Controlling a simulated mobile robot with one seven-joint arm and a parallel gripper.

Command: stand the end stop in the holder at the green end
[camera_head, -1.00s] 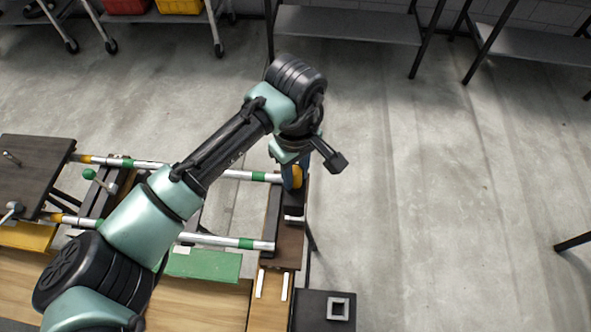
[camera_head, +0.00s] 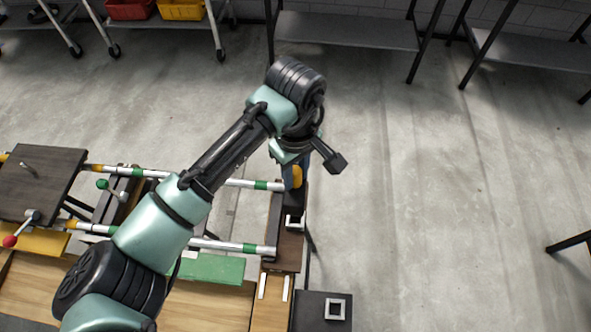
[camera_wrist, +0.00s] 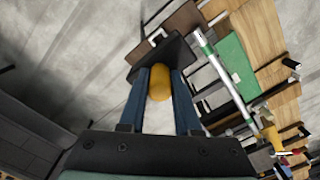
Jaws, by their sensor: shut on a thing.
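My gripper (camera_head: 291,180) hangs over the right end of the bench. In the wrist view its two blue fingers (camera_wrist: 159,78) are shut on the end stop, which has a yellow round grip (camera_wrist: 159,86) and a dark square plate (camera_wrist: 168,56) at the fingertips. The yellow grip (camera_head: 296,177) also shows in the head view. A pale square holder (camera_head: 295,223) sits on the dark board by the green-banded rail ends, just below the end stop in the picture. Whether the end stop touches the holder cannot be told.
Two white rails with green bands (camera_head: 250,247) run left from the board. A second square holder (camera_head: 335,308) sits on a dark plate at the front right. A green panel (camera_head: 215,268) lies by the near rail. The floor to the right is open.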

